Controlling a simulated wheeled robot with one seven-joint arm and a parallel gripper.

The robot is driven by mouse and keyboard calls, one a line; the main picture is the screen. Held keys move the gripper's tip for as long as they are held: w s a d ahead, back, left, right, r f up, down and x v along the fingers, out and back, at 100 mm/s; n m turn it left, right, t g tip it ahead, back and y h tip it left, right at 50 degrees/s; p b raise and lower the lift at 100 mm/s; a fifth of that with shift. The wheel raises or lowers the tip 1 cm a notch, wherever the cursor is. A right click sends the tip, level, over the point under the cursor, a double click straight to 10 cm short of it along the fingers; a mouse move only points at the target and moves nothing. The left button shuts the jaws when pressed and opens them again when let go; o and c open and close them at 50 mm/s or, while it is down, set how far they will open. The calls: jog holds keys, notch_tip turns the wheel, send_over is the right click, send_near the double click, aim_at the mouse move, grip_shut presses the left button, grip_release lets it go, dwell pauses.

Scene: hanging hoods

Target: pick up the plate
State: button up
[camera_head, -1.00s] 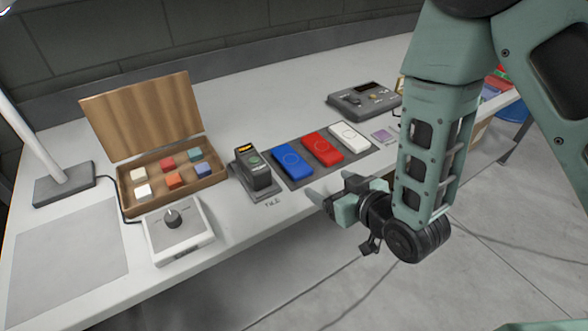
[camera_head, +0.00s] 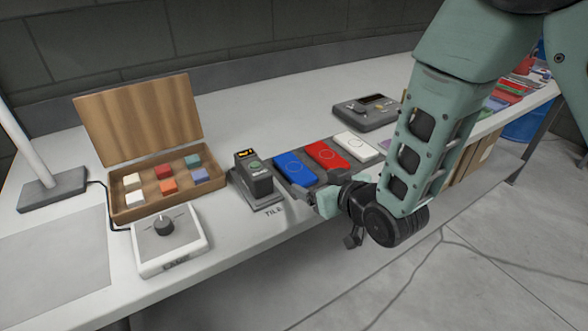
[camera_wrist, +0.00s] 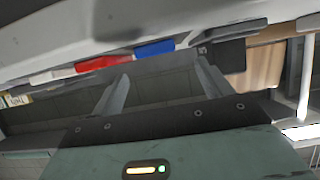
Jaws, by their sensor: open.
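I cannot make out anything that is clearly a plate. Flat blue (camera_head: 295,167), red (camera_head: 325,154) and white (camera_head: 355,145) tiles lie in a row on a dark mat on the bench. In the wrist view, which looks upside down, the blue (camera_wrist: 155,48), red (camera_wrist: 103,62) and white (camera_wrist: 53,75) tiles show beyond the fingers. My gripper (camera_head: 313,197) is at the bench's front edge, just in front of the blue and red tiles. Its fingers (camera_wrist: 163,72) are apart with nothing between them. My arm hides part of the bench to the right.
A dark device (camera_head: 252,173) on a stand marked "TILE" is left of the tiles. An open wooden box (camera_head: 128,212) of coloured cubes and a white knob box (camera_head: 170,240) stand further left. A grey console (camera_head: 365,110) is behind.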

aim_at(301, 174)
jog(key=shift+p+x, duration=0.7)
jog(key=shift+x, duration=2.8)
jog(key=shift+d, duration=0.15)
jog(key=c, duration=1.1)
